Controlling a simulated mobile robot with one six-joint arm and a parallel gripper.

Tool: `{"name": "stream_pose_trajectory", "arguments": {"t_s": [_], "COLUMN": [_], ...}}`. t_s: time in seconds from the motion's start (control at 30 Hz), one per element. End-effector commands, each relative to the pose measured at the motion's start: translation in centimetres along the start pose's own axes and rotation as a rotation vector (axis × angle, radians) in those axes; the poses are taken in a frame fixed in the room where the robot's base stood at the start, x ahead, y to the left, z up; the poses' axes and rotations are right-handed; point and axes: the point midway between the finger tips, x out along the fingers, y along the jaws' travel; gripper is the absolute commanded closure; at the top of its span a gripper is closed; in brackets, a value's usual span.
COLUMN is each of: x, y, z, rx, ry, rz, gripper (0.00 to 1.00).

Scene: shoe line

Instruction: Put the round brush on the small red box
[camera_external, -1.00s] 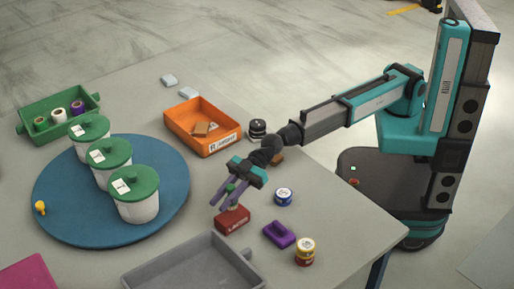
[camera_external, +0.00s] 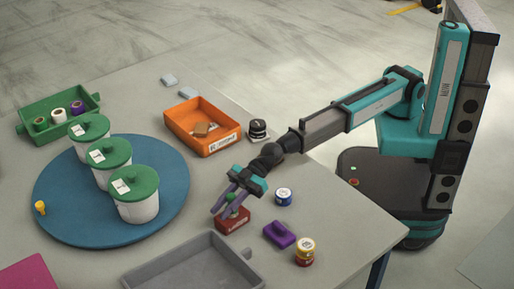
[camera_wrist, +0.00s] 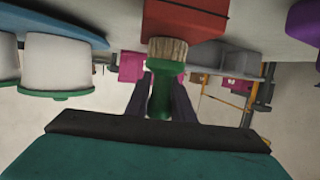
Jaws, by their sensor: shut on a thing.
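The round brush (camera_wrist: 165,75) has a green handle and tan bristles, and my gripper (camera_wrist: 160,98) is shut on its handle. In the external view the green handle of the brush (camera_external: 232,198) shows between the fingers of my gripper (camera_external: 220,212). The small red box (camera_external: 233,222) lies on the table directly below the brush. In the wrist view the bristles overlap the edge of the red box (camera_wrist: 185,18). I cannot tell whether the bristles touch its top.
A grey tray (camera_external: 150,278) is in front. The blue round mat (camera_external: 65,225) with lidded white tubs is left, an orange bin (camera_external: 221,148) behind.

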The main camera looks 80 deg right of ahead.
Motion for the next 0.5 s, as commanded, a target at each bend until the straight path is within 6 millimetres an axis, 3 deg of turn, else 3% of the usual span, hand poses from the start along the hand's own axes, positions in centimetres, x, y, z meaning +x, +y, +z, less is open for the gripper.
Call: {"name": "stream_pose_trajectory", "arguments": {"t_s": [0.07,0.1,0.17,0.5], "x": [0.07,0.03,0.03,0.02], "y": [0.0,0.0,0.0,0.0], "z": [0.22,0.11,0.11,0.06], "rx": [0.0,0.0,0.0,0.0], "ry": [0.0,0.0,0.0,0.0], "rz": [0.0,0.0,0.0,0.0], "gripper": [1.0,0.72,0.61,0.6]}}
